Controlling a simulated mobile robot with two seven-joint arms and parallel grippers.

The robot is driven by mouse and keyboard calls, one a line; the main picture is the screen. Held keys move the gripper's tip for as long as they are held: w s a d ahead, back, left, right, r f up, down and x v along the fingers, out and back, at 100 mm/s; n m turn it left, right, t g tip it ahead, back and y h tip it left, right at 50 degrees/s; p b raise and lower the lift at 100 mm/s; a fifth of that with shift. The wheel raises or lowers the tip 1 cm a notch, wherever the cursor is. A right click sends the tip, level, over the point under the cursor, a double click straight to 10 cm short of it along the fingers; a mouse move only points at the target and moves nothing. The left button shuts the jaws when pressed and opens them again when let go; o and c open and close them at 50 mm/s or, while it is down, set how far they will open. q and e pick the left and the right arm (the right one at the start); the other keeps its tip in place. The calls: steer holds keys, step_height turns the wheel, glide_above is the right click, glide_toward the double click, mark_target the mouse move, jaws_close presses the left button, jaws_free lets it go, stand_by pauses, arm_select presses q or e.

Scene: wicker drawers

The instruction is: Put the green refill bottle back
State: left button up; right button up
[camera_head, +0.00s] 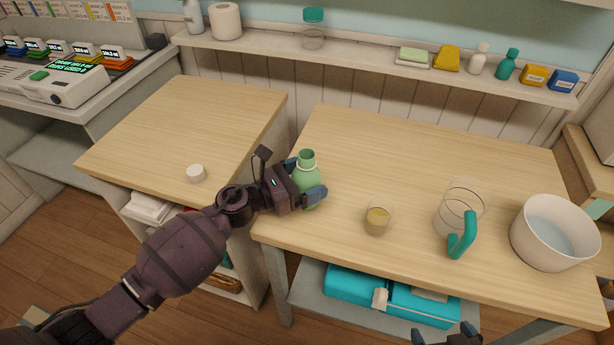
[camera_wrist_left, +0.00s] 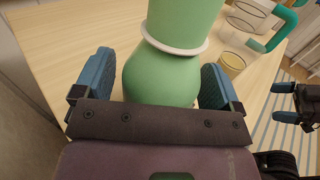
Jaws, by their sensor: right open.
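The green refill bottle (camera_head: 306,178) stands upright with an open neck, near the left front of the right-hand table (camera_head: 400,160). My left gripper (camera_head: 304,180) has its fingers on either side of the bottle's body. In the left wrist view the green bottle (camera_wrist_left: 165,75) fills the space between the blue fingers, with a thin gap seeming to show at the left one. Whether the fingers press on it, and whether its base rests on the table, I cannot tell. My right gripper (camera_wrist_left: 282,103) is open and empty, partly visible at the bottom of the head view.
A small glass with yellowish content (camera_head: 377,221), a clear jug with teal handle (camera_head: 461,235) and a white bowl (camera_head: 553,235) stand to the right. A white cap (camera_head: 196,173) lies on the left table (camera_head: 190,125). The back shelf (camera_head: 370,64) holds several bottles and boxes.

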arm_select(q)
steer(key=shift+r, duration=0.1)
steer(key=shift+r, duration=0.2)
steer(key=v, duration=1)
steer(key=shift+a+f, duration=0.15)
steer(key=shift+f, duration=0.05)
steer(key=shift+v, duration=0.95)
steer(key=shift+s, duration=0.1)
